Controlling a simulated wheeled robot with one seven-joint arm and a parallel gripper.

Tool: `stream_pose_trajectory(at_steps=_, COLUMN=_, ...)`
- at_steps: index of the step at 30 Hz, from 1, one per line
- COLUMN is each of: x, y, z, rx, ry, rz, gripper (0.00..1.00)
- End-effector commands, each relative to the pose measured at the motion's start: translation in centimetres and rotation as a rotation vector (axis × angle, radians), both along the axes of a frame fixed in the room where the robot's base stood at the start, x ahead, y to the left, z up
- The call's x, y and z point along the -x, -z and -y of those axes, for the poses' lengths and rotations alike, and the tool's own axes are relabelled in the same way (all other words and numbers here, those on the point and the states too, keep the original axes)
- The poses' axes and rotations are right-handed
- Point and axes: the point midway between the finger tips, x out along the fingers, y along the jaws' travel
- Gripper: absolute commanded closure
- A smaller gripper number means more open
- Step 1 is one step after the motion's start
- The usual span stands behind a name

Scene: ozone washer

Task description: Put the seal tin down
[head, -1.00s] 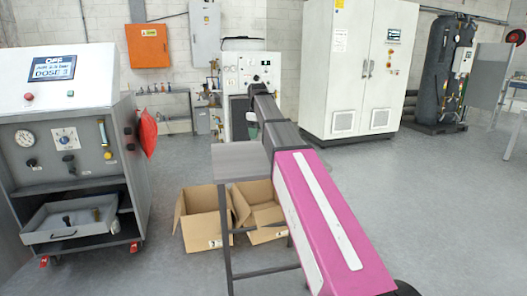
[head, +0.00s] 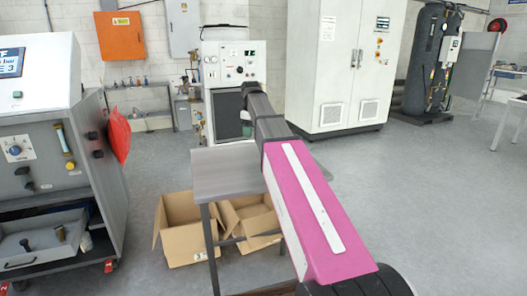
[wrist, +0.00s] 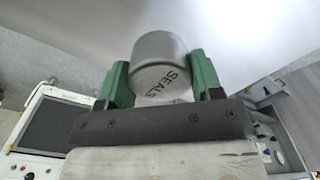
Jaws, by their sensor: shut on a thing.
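The seal tin (wrist: 160,65) is a grey round tin marked "SEALS" in the wrist view. My gripper (wrist: 158,72) has its green fingers closed on the tin's two sides. The tin looks clear of any surface in this view. In the head view my gripper is mostly hidden behind my arm, with only a bit of green (head: 246,131) showing, and I cannot make out the tin there. A small grey table (head: 222,180) stands below and to the left of my arm in the head view.
Two open cardboard boxes (head: 187,245) sit on the floor by the table. A grey cart with gauges (head: 45,165) and an open drawer (head: 42,243) stands at left. A panelled machine (head: 232,70) and a white cabinet (head: 330,70) are behind.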

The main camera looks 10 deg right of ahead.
Motion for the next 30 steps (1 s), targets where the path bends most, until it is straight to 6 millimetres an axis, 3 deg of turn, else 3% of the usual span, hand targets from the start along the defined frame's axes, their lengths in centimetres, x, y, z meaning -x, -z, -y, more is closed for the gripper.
stream_pose_trajectory(at_steps=6, x=2.3, y=2.6, z=3.7, rx=0.000, ry=0.001, rz=0.000, gripper=0.65)
stream_pose_trajectory(at_steps=12, x=3.0, y=3.7, z=5.4, rx=0.000, ry=0.000, rz=0.000, gripper=0.65)
stream_pose_trajectory(at_steps=17, x=3.1, y=4.3, z=5.5, rx=0.000, ry=-0.001, rz=0.000, gripper=0.65)
stream_pose_trajectory(at_steps=25, x=3.1, y=7.6, z=5.5, rx=0.000, ry=-0.001, rz=0.000, gripper=0.65)
stream_pose_trajectory(at_steps=30, x=3.0, y=7.8, z=5.5, rx=0.000, ry=-0.001, rz=0.001, gripper=0.65)
